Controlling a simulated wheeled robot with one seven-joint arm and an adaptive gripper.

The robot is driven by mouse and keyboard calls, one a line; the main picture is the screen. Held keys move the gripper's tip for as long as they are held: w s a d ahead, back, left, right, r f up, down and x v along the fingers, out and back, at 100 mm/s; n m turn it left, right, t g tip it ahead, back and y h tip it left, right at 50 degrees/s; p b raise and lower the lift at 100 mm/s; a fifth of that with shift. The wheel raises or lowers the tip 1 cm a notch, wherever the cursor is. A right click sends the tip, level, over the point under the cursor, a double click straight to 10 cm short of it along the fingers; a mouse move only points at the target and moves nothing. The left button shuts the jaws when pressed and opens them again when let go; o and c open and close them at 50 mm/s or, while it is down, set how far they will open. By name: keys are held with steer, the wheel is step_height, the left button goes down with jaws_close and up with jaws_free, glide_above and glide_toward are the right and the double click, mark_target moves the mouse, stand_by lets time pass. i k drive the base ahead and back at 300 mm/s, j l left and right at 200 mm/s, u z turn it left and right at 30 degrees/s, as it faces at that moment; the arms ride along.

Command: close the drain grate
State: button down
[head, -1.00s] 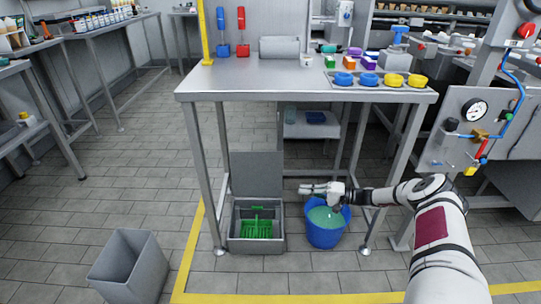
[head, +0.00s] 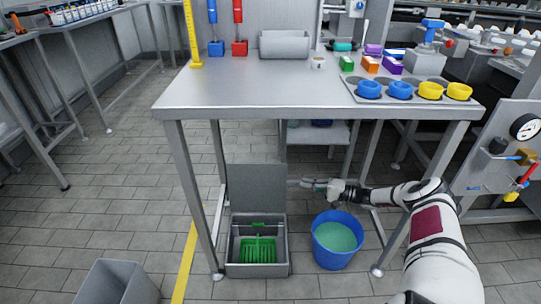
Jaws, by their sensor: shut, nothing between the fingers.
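The drain grate's grey lid (head: 255,188) stands upright, raised at the back edge of the drain box (head: 233,262) on the floor under the steel table. The box is open at the top, and a green slotted basket (head: 257,250) shows inside it. My gripper (head: 292,183) is shut and empty. It points left, with its fingertips at the right edge of the lid in the picture. I cannot tell whether they touch it or stand behind or in front of it.
A blue bucket of greenish liquid (head: 337,237) stands right of the box, below my arm. The steel table (head: 230,95) is overhead, its legs on both sides. A grey bin (head: 117,283) stands at the lower left. Floor in front is clear.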

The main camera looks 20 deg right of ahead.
mark_target(252, 188)
steer(key=i+l, duration=0.1)
steer(key=i, duration=0.3)
steer(key=i+l, duration=0.15)
steer(key=i, duration=0.3)
